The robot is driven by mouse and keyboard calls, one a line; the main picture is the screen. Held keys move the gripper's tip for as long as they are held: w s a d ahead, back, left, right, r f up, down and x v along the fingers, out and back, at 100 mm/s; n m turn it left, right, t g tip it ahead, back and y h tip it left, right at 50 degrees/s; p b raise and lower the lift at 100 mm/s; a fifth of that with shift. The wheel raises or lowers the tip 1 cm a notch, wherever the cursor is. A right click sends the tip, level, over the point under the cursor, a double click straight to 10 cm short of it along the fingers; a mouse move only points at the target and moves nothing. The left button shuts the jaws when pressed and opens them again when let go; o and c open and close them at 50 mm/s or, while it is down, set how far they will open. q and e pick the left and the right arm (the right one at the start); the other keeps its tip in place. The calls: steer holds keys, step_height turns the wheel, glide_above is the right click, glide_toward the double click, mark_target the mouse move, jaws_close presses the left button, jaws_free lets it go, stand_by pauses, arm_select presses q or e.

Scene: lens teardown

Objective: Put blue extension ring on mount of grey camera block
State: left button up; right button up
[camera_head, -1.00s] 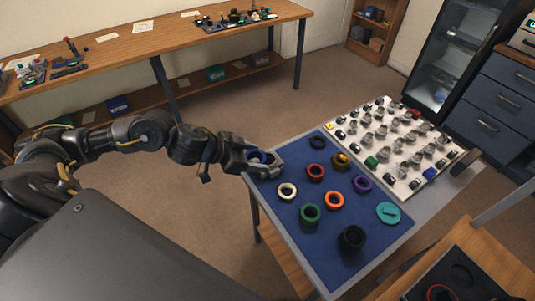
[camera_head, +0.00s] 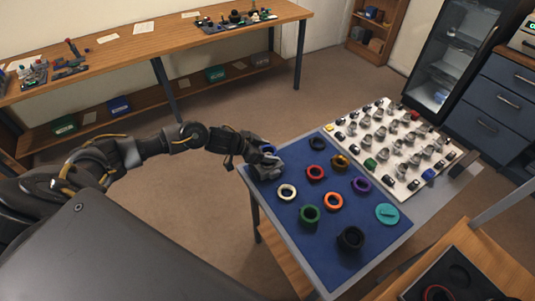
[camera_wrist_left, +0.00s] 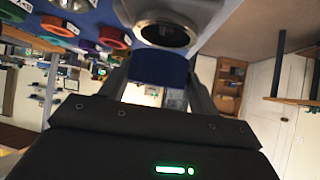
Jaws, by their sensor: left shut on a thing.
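My left gripper (camera_head: 267,155) is at the far left corner of the blue mat, shut on the blue extension ring (camera_head: 268,149). The ring also shows between the fingers in the left wrist view (camera_wrist_left: 160,66). The grey camera block (camera_head: 266,170) sits at that mat corner, partly hidden by the gripper. Its round metal-rimmed mount with a dark opening shows in the left wrist view (camera_wrist_left: 166,33), close to the ring. I cannot tell whether ring and mount touch. My right gripper is not in view.
A white board (camera_head: 437,133) with many small parts lies behind at the right. Open floor lies left of the table.

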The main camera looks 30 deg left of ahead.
arm_select(q)
steer(key=shift+f, duration=0.85)
steer(key=shift+f, duration=0.15)
steer(key=o, duration=1)
steer(key=shift+r, duration=0.25)
steer(key=b+v, duration=0.1)
steer(key=v, duration=1.1)
steer(key=shift+f, duration=0.15)
